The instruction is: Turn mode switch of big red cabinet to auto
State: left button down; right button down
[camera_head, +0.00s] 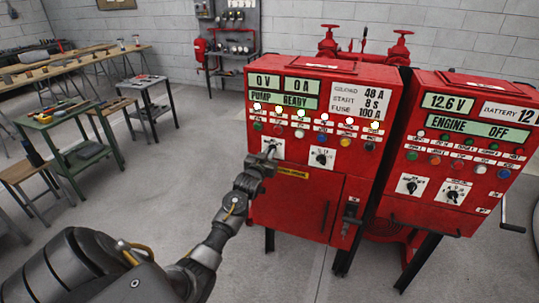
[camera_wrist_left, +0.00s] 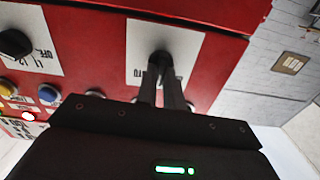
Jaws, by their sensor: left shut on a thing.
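The big red cabinet (camera_head: 290,190) stands in the middle of the head view, with displays reading 0 V, 0 A and PUMP READY. The mode switch sits on a white plate (camera_head: 271,148) at its lower left; the plate also shows in the left wrist view (camera_wrist_left: 190,50). My left gripper (camera_head: 270,154) reaches the plate, and its fingers (camera_wrist_left: 163,75) are shut on the black mode switch knob (camera_wrist_left: 160,56). The fingers partly hide the knob and its labels, so its setting cannot be read. My right gripper is in neither view.
A second black knob (camera_head: 321,158) is right of the switch, below rows of lamps and buttons (camera_head: 315,128). A second red cabinet (camera_head: 455,150) stands at the right. Green and wooden tables (camera_head: 75,155) stand at the left. Floor (camera_head: 190,160) between is clear.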

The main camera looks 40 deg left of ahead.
pick_arm(q)
jog(key=shift+d+m, duration=0.15)
jog(key=shift+m, duration=3.95)
jog(key=shift+r, duration=0.1)
jog(key=c, duration=1.5)
grip_release()
jog(key=shift+w, duration=0.15)
